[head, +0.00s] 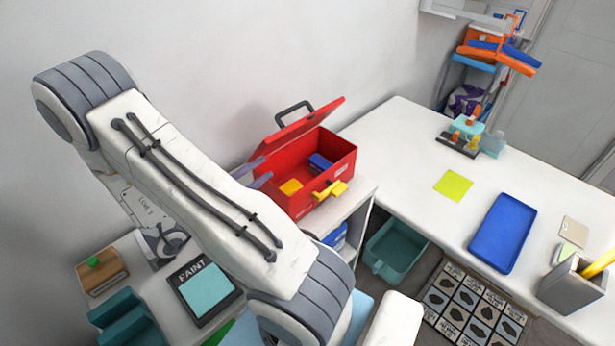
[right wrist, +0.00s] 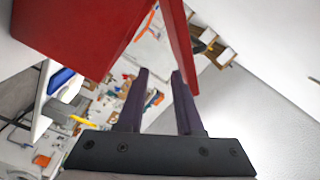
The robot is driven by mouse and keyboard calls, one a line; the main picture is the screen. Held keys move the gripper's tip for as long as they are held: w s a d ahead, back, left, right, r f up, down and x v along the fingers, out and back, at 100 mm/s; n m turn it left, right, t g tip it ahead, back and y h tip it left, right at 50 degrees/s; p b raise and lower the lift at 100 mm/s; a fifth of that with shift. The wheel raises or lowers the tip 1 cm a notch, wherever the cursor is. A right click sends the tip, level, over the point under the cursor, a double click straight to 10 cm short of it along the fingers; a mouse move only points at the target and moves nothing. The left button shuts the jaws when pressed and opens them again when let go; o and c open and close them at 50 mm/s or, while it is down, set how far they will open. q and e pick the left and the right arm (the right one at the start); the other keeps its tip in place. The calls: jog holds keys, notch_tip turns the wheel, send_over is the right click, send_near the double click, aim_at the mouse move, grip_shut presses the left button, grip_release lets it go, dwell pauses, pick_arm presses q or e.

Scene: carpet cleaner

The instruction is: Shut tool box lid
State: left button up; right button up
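The red tool box (head: 338,164) stands on a white shelf unit in the head view. Its red lid (head: 310,122) is raised and leans back toward the wall, with a dark handle (head: 294,110) on it. A yellow latch (head: 331,190) is on the front. My right gripper (head: 261,171) is at the left end of the box, its purple fingers apart and empty. In the right wrist view the open fingers (right wrist: 160,75) point toward the red box (right wrist: 85,30) and the lid edge (right wrist: 180,40). Contact with the lid cannot be told. My left gripper is not in view.
A yellow item (head: 290,187) and a blue item (head: 320,162) lie in the box. A white table (head: 400,150) with a blue tray (head: 503,232) is at the right. A teal bin (head: 395,250) stands below. A wall rises close behind the box.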

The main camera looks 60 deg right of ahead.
jog(key=v, duration=0.7)
dwell(0.3)
dwell(0.4)
